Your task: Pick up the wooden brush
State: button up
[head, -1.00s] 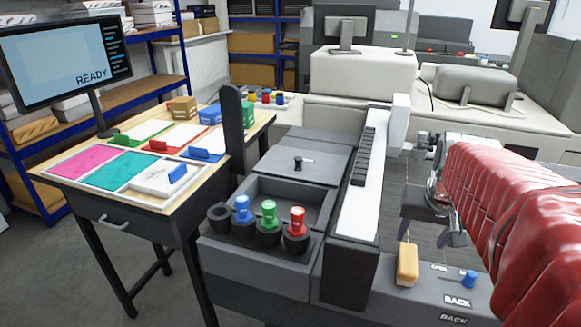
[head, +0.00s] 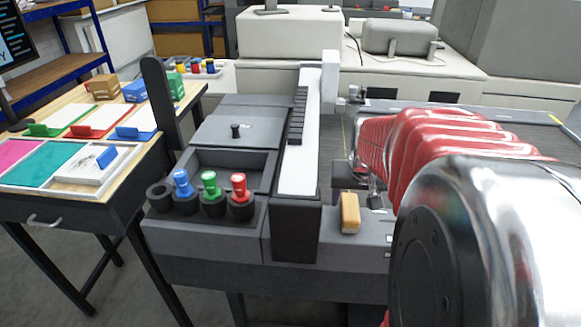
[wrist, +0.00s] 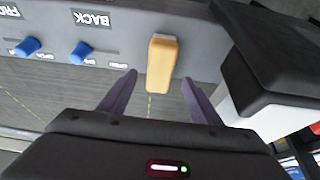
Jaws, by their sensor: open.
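The wooden brush (head: 350,212) is a small tan block with a pale edge. It lies on the grey front ledge of the machine, just right of the black end of the white rail. In the wrist view the brush (wrist: 161,64) lies ahead of my gripper (wrist: 160,92), roughly centred between the two fingers. The fingers are apart with nothing held; whether the brush's near end reaches between them is unclear. In the head view my red-sleeved arm hides most of the gripper.
Blue knobs (wrist: 82,52) stand on the ledge beside the brush. The black block (wrist: 262,50) and white rail (head: 302,150) are close on its other side. Blue, green and red stoppers (head: 239,187) stand in holders to the left. A wooden table (head: 172,108) is farther left.

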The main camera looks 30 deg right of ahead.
aim_at(351, 207)
jog(key=shift+x, duration=2.6)
jog(key=shift+s+f, duration=0.1)
jog(key=shift+f, duration=0.15)
jog(key=c, duration=1.2)
